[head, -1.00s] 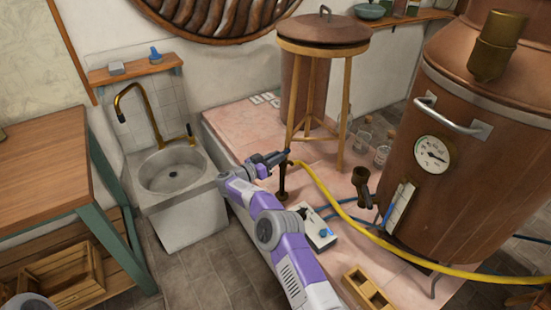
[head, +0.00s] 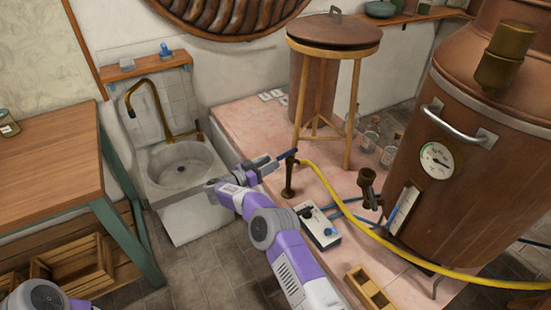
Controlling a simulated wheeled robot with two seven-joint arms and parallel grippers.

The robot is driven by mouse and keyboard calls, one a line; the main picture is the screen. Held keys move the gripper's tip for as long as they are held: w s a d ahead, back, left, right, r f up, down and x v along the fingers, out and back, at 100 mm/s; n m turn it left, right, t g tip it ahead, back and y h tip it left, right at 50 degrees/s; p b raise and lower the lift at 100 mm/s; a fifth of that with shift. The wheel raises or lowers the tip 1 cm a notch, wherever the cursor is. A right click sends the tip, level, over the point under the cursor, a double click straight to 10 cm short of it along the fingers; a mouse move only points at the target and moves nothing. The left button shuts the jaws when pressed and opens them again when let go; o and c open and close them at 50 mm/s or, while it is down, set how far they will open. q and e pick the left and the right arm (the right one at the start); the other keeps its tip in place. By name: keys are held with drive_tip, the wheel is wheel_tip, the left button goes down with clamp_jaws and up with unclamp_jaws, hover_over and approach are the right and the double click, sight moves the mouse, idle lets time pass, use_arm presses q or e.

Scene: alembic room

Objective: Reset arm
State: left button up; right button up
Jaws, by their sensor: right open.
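My right arm, purple and white, reaches up from the bottom centre of the head view. Its gripper (head: 281,160) is open with nothing seen between its fingers. It points right, near the top of a dark upright tap post (head: 290,180) that carries the yellow hose (head: 347,210). I cannot tell whether it touches the post. Only a rounded link of my left arm shows at the bottom left corner; the left gripper is out of view.
A stone sink (head: 182,170) with a brass faucet stands left of the gripper. A wooden table (head: 45,165) is at far left. The pink platform (head: 245,120) bears a wooden stool (head: 350,85), a control box (head: 320,228), a wooden box (head: 369,290) and a large copper still (head: 465,190).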

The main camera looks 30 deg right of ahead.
drive_tip(key=shift+a, duration=0.15)
idle(0.3)
drive_tip(key=w+a+f+n+t+y+p, duration=0.3)
drive_tip(key=a+f+n+t+y, duration=0.35)
drive_tip(key=f+t+y, duration=0.2)
drive_tip(key=s+a+f+n+g+y+p, duration=0.1)
drive_tip(key=s+a+f+n+y+p, duration=0.1)
drive_tip(key=s+a+f+n+y, duration=0.4)
drive_tip(key=s+a+f+g+y, duration=0.1)
drive_tip(key=s+a+g+y, duration=0.1)
drive_tip(key=s, duration=1)
drive_tip(key=s+a+f+m+g+y+p, duration=0.1)
drive_tip(key=s+a+g+y, duration=0.2)
drive_tip(key=s, duration=0.9)
drive_tip(key=s+a+f+g+y+p, duration=0.1)
drive_tip(key=s+g, duration=0.5)
drive_tip(key=s, duration=0.7)
drive_tip(key=shift+a+f+m+y, duration=0.35)
drive_tip(key=shift+a+f+y, duration=0.3)
drive_tip(key=shift+a, duration=0.3)
drive_tip(key=shift+d, duration=0.1)
